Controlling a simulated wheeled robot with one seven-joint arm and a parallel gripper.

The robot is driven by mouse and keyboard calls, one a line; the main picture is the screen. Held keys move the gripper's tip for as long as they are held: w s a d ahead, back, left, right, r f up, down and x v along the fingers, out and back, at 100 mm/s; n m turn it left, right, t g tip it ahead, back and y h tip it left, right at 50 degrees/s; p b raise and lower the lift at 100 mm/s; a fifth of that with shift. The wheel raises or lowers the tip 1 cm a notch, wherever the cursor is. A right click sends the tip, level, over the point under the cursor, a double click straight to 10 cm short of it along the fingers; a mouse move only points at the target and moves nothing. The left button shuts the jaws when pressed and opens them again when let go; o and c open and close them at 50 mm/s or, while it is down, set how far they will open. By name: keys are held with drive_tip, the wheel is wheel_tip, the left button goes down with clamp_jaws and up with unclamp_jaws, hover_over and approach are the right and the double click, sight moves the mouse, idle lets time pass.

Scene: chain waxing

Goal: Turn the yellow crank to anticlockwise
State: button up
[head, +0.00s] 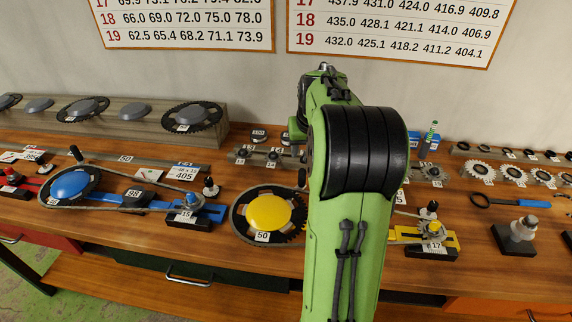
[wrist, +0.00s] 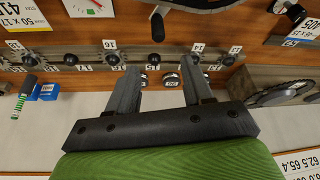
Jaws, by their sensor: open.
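The yellow crank disc (head: 268,212), marked 50, sits inside a black toothed chainring on the bench, just left of my green arm in the head view. A dark upright knob (head: 302,178) shows at the ring's upper right, partly against my arm. In the wrist view a black handle (wrist: 157,27) stands at the top middle, beyond my fingertips and apart from them. It appears to be the crank's handle. My gripper (wrist: 163,68) is open, with nothing between its fingers.
A blue crank disc (head: 70,184) with a chain lies to the left. A small yellow-based sprocket (head: 420,238), marked 17, stands right of my arm. A rail of small sprockets (wrist: 70,59) lies behind.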

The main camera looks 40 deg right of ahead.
sight(303, 171)
drive_tip(key=x, duration=0.5)
drive_tip(key=b+x, duration=0.1)
drive_tip(key=x, duration=0.4)
drive_tip(key=b+x, duration=0.1)
drive_tip(key=x, duration=0.4)
drive_tip(key=shift+s+a+f, duration=0.1)
drive_tip(key=shift+s, duration=0.25)
clamp_jaws()
